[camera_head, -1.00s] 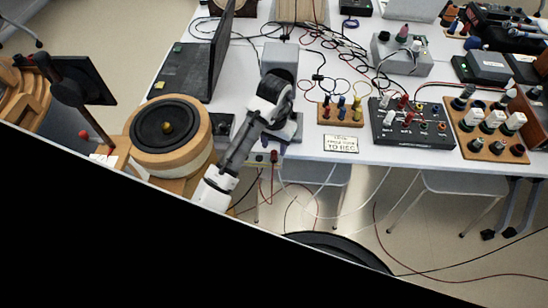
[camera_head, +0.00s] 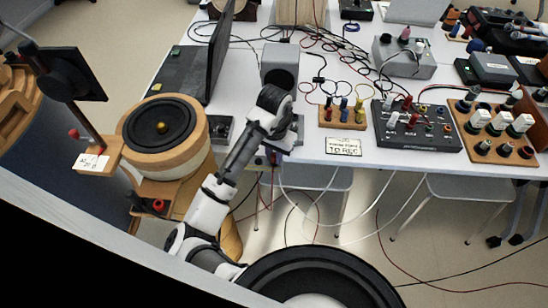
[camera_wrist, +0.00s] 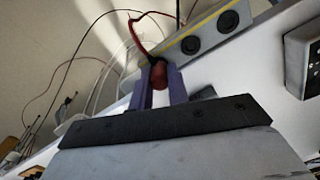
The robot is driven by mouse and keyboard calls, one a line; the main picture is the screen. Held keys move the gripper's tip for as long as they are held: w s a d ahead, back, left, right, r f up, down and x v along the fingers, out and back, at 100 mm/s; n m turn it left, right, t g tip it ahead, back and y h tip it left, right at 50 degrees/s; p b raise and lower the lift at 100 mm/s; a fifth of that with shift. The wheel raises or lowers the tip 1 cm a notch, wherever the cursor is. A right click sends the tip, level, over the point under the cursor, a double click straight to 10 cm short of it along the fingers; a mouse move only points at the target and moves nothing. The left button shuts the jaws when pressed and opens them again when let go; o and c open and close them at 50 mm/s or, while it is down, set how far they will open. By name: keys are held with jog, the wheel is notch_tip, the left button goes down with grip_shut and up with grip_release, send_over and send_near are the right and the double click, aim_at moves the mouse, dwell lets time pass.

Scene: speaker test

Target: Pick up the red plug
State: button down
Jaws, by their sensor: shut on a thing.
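The red plug (camera_wrist: 159,74) shows in the wrist view between the two purple fingers of my gripper (camera_wrist: 157,84). My gripper is shut on it, and a pale part shows below the red body. A red lead runs up from near the plug. A grey strip (camera_wrist: 187,46) with two black round sockets and a yellow edge lies just beyond the fingertips. I cannot tell whether the plug still touches it. In the head view my arm reaches to the table's front edge, and the plug is too small and covered to make out.
The white table (camera_head: 300,165) holds a board of coloured plugs (camera_head: 343,115), a black panel with knobs (camera_head: 415,125), a wooden board of switches (camera_head: 492,130) and tangled cables. A round speaker (camera_head: 165,125) stands left of my arm. A card (camera_head: 343,146) lies at the front edge.

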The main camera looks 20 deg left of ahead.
jog(key=shift+r, duration=0.1)
notch_tip(320, 180, up, 6)
jog(key=p, duration=0.7)
jog(key=shift+r, duration=0.25)
notch_tip(320, 180, up, 13)
jog(key=shift+r+b, duration=0.15)
jog(key=shift+b, duration=0.3)
jog(key=shift+f, duration=0.2)
